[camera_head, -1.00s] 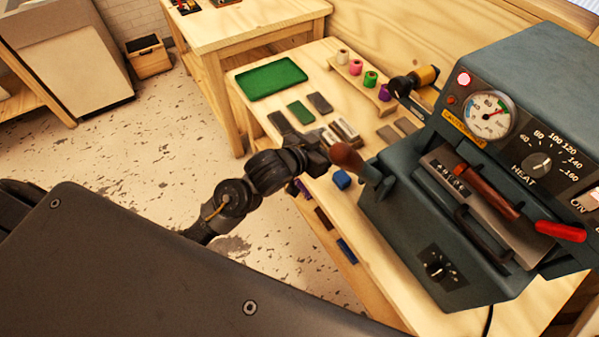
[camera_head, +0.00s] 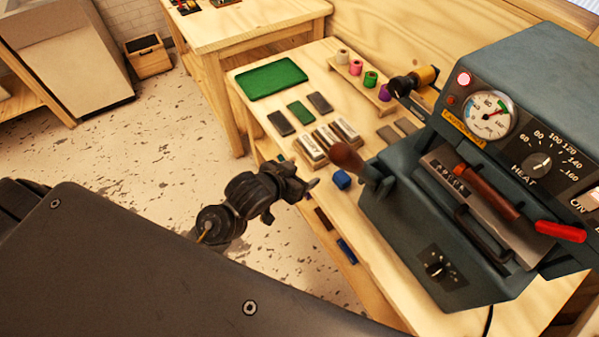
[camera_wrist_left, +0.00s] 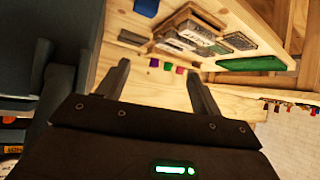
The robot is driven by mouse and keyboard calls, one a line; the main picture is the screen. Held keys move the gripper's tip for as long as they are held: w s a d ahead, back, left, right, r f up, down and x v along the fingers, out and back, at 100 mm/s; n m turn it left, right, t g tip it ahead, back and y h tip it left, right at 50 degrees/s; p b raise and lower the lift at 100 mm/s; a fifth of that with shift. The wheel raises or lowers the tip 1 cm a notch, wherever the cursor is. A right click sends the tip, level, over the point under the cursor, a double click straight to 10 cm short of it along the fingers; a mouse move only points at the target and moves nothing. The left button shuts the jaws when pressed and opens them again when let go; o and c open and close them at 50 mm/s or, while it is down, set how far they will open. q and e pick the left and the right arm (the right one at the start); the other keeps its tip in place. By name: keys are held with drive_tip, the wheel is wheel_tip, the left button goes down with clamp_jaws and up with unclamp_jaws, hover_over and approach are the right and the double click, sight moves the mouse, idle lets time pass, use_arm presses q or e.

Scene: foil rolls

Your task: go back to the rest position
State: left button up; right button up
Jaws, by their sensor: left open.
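My left gripper (camera_head: 300,178) is open and empty. It is in the air just off the left front edge of the wooden workbench (camera_head: 330,195), left of the hot-stamping machine (camera_head: 430,235). In the left wrist view its two fingers (camera_wrist_left: 157,72) stand apart with nothing between them. The bench and its blocks show beyond the fingertips. My right gripper is not in view.
Type blocks (camera_head: 327,140), a blue cube (camera_head: 341,179) and a green mat (camera_head: 271,79) lie on the bench. Foil rolls (camera_head: 370,79) stand on a strip behind. The machine's knobbed lever (camera_head: 347,157) juts towards my gripper. Open floor (camera_head: 160,170) lies left.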

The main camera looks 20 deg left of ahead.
use_arm(q)
drive_tip(key=shift+r, duration=0.1)
wheel_tip(320, 180, down, 13)
drive_tip(key=w+a, duration=0.1)
drive_tip(key=w, duration=0.2)
drive_tip(key=s+a+f+g+y, duration=0.15)
drive_tip(key=s+f, duration=0.25)
drive_tip(key=f, duration=0.5)
drive_tip(key=s+a+f+g, duration=0.1)
drive_tip(key=s+a+f, duration=0.2)
drive_tip(key=f, duration=0.7)
drive_tip(key=s+a+f+g+y+b, duration=0.1)
drive_tip(key=s+a+f+g+b, duration=0.2)
drive_tip(key=s+f, duration=1.05)
drive_tip(key=s+a+f+g, duration=0.1)
drive_tip(key=s+f+g, duration=0.1)
drive_tip(key=s, duration=0.8)
drive_tip(key=s+a+f+g, duration=0.1)
drive_tip(key=s+f, duration=0.4)
drive_tip(key=s, duration=0.5)
drive_tip(key=shift+s+a+n+g+y, duration=0.25)
drive_tip(key=shift+n+g+y, duration=0.1)
drive_tip(key=shift+n+g, duration=0.1)
